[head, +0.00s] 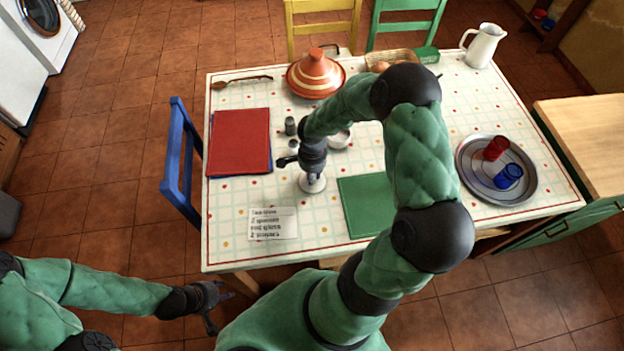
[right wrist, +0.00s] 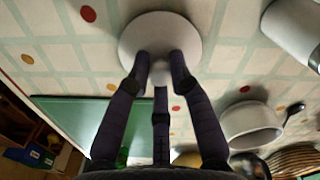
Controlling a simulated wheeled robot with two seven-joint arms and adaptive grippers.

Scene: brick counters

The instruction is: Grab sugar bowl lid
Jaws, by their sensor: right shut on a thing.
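The sugar bowl lid is a round white disc with a small knob; it shows in the head view (head: 312,187) and the right wrist view (right wrist: 140,35). My right gripper (head: 312,174) is over the lid, its fingers (right wrist: 160,72) shut on the knob. I cannot tell whether the lid touches the table. The white sugar bowl (head: 340,139) stands uncovered beyond the gripper, partly hidden by my arm; it also shows in the right wrist view (right wrist: 250,122). My left gripper (head: 222,309) is open and empty, off the table's near left side.
The table (head: 225,205) carries a green mat (head: 362,200), a red mat (head: 238,140), a note (head: 272,224), grey shakers (head: 290,126), a tagine (head: 315,75), a pitcher (head: 484,46) and a tray (head: 470,180) with red and blue cups. A blue chair (head: 178,165) is left.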

